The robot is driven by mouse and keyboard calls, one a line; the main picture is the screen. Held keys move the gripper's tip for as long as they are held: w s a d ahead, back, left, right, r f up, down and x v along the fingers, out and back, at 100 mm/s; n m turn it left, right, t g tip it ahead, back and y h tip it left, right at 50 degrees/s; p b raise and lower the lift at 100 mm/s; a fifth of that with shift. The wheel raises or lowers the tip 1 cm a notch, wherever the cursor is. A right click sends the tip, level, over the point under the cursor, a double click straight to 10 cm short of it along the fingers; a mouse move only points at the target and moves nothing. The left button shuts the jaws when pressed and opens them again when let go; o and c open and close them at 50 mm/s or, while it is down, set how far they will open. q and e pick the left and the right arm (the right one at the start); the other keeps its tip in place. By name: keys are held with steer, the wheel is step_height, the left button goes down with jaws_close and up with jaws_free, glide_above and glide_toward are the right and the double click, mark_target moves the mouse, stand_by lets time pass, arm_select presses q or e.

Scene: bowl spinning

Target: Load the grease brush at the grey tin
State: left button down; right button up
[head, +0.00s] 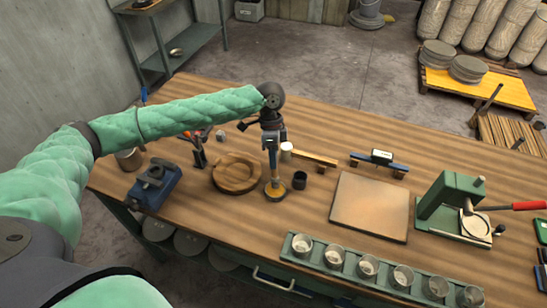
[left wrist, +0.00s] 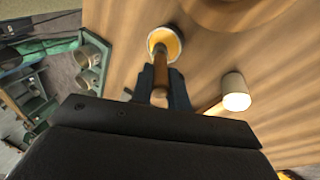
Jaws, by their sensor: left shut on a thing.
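My left gripper (head: 272,147) is shut on the grease brush (head: 273,162), a thin brush with a wooden handle held nearly upright, pointing down. The small grey tin (head: 275,195), with yellow grease inside, stands on the bench directly below. The brush's lower end meets the tin's opening; its bristles are hidden, and I cannot tell how deep they are. In the left wrist view the handle (left wrist: 161,72) runs between the fingers (left wrist: 160,85) to the inside of the tin (left wrist: 152,38). My right gripper is not in view.
A white cylinder (head: 287,148) is behind. A flat square board (head: 369,207) lies farther right. A rack of glass jars (head: 375,273) lines the front edge.

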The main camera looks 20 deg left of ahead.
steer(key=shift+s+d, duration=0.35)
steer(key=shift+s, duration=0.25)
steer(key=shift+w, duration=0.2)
arm_select(q)
steer(key=shift+f, duration=0.25)
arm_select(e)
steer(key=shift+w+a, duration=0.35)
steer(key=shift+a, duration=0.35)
arm_select(q)
steer(key=shift+f, duration=0.3)
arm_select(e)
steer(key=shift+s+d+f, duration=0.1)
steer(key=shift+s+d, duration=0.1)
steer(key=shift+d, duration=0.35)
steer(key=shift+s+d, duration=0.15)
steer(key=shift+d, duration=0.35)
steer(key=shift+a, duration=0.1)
